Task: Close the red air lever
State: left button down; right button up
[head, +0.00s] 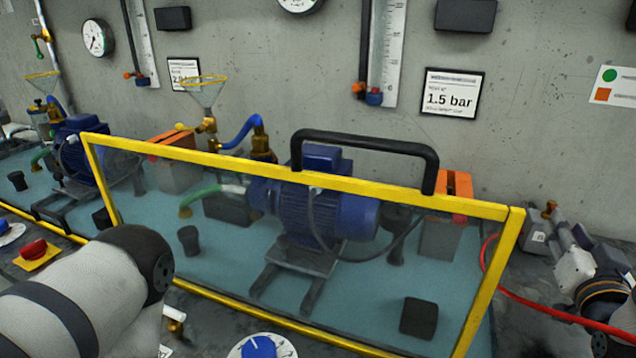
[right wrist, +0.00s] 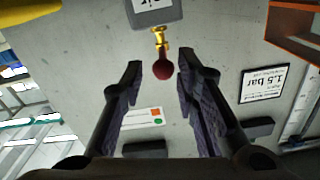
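The red air lever (right wrist: 161,70) shows in the right wrist view as a dark red round-ended handle on a brass valve (right wrist: 159,42). The valve joins a grey block (right wrist: 153,14) with a label. In the head view the valve (head: 549,207) is small, at the right, above the grey block (head: 539,236). My right gripper (right wrist: 159,70) is open, with the lever's red end appearing between its fingertips and a gap on both sides. In the head view my right gripper (head: 568,234) is beside the block. My left arm enters from the left; its gripper is out of view.
A yellow-framed clear guard (head: 330,185) with a black handle (head: 365,145) stands before the blue pump (head: 320,210). A red hose (head: 540,301) curves below my right gripper. A red button (head: 33,249) and a blue knob (head: 258,347) are in front. The wall is behind.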

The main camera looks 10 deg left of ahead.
aim_at(550, 202)
jog(key=x, duration=0.6)
jog(key=shift+w+a+f+b, duration=0.15)
jog(key=shift+w+f+b, duration=0.15)
jog(key=shift+b, duration=0.1)
jog(key=shift+w+r, duration=0.15)
jog(key=shift+w, duration=0.25)
grip_shut()
